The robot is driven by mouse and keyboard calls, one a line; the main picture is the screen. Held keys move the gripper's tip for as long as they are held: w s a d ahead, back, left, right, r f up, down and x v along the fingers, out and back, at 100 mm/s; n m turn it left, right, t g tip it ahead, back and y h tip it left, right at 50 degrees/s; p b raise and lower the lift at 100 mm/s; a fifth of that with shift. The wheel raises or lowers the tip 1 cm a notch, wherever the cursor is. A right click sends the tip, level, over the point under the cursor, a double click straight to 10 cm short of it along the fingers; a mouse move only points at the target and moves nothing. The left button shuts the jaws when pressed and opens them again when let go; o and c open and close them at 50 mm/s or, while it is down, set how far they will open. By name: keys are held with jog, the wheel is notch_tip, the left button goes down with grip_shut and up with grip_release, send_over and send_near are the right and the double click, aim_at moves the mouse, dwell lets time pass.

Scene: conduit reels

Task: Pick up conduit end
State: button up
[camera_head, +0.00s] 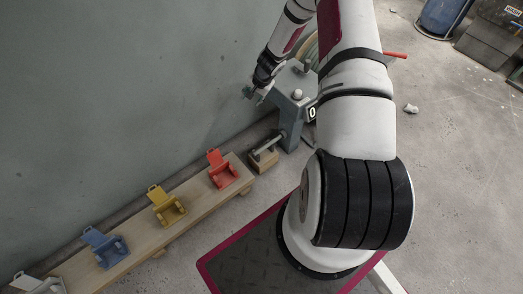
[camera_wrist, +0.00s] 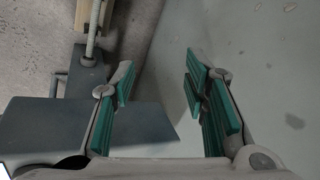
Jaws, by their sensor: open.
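My gripper (camera_head: 248,92) is at the upper middle of the head view, close to the grey wall and beside a blue-grey stand (camera_head: 291,108). In the wrist view my gripper (camera_wrist: 160,88) is open, with green pads apart and nothing clearly held between them. A reel (camera_head: 307,53) with tan and green rings shows partly behind my arm; the rest is hidden. I cannot make out a conduit end in either view.
A wooden bench (camera_head: 190,217) along the wall carries red (camera_head: 222,172), yellow (camera_head: 166,206), blue (camera_head: 106,249) and white (camera_head: 38,284) holders. A label marked 0 (camera_head: 312,113) is on the stand. A blue barrel (camera_head: 440,15) stands far right. Floor at right is mostly clear.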

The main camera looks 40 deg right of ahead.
jog(key=s+d+f+m+g+b, duration=0.15)
jog(key=s+f, duration=0.25)
jog(key=f, duration=0.6)
jog(key=s+d+f+m+b, duration=0.1)
jog(key=s+f+m+b, duration=0.15)
jog(key=f, duration=0.85)
jog(key=b, duration=0.2)
send_over(261, 149)
jog(key=s, duration=0.2)
notch_tip(261, 149, down, 7)
jog(key=shift+d+b+x, duration=0.15)
jog(key=shift+b+x, duration=0.6)
jog(key=shift+x, duration=0.75)
jog(key=shift+d+b+x, duration=0.1)
jog(key=shift+b+x, duration=0.6)
jog(key=shift+x, duration=0.8)
grip_shut()
